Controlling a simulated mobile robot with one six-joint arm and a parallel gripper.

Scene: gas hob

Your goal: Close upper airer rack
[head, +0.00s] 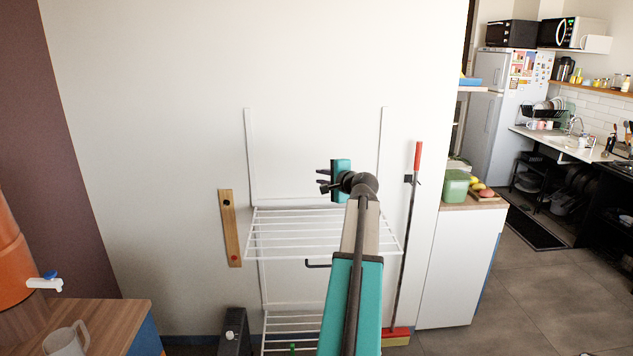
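The wall airer has a white frame on the pale wall. Its upper rack (290,234), a white wire shelf, is folded down and stands out from the wall about level. The lower rack (290,327) is also folded out below it, partly cut off by the picture's bottom edge. My gripper (322,180) is in front of the wall, appearing above the upper rack between the two frame uprights. Its dark fingers point left and look apart, with nothing between them. My arm hides the right part of both racks.
A wooden strip (230,228) hangs left of the airer. A red-handled broom (417,157) stands to its right, beside a white cabinet (461,266) with a green container (455,187). A wooden table (110,318) with a glass mug (66,341) is at lower left. Open floor lies right.

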